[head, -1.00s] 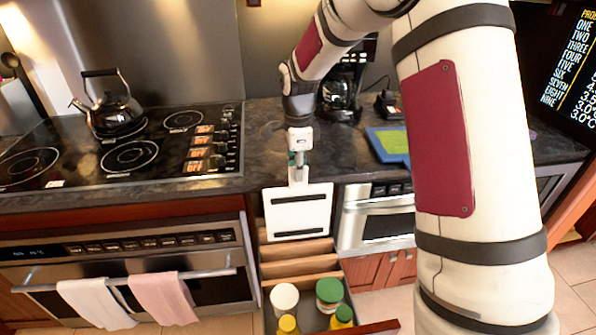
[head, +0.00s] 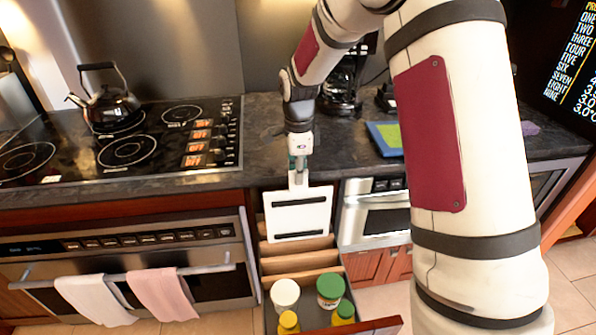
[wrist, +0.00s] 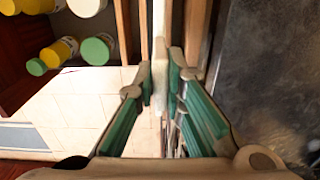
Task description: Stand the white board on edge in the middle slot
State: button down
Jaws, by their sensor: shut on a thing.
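The white board (head: 298,216), with two dark strips across its face, hangs upright below my gripper (head: 298,178) in the head view. My gripper points down and is shut on the board's top edge. In the wrist view the board (wrist: 160,65) shows edge-on between the fingertips (wrist: 160,90). The open drawer (head: 262,318) has wooden dividers (head: 300,262) at its back, forming slots. The board is in front of or over the rear dividers in the head view. Its lower edge appears near them, but I cannot tell how deep it reaches or which slot it lines up with.
The drawer's front holds a white-lidded jar (head: 285,294), a green-lidded jar (head: 330,290) and yellow bottles (head: 288,322). The counter edge (head: 262,180) is close behind the board. An oven with towels (head: 160,296) stands left and a steel appliance (head: 372,215) right.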

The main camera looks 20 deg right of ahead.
aim_at(298, 190)
jog(key=shift+f, duration=0.1)
jog(key=shift+f+b, duration=0.4)
jog(key=shift+f, duration=0.45)
jog(key=shift+f, duration=0.6)
jog(key=shift+f+b, duration=0.85)
jog(key=shift+f, duration=0.55)
jog(key=shift+f+b, duration=0.6)
jog(key=shift+f, duration=1.05)
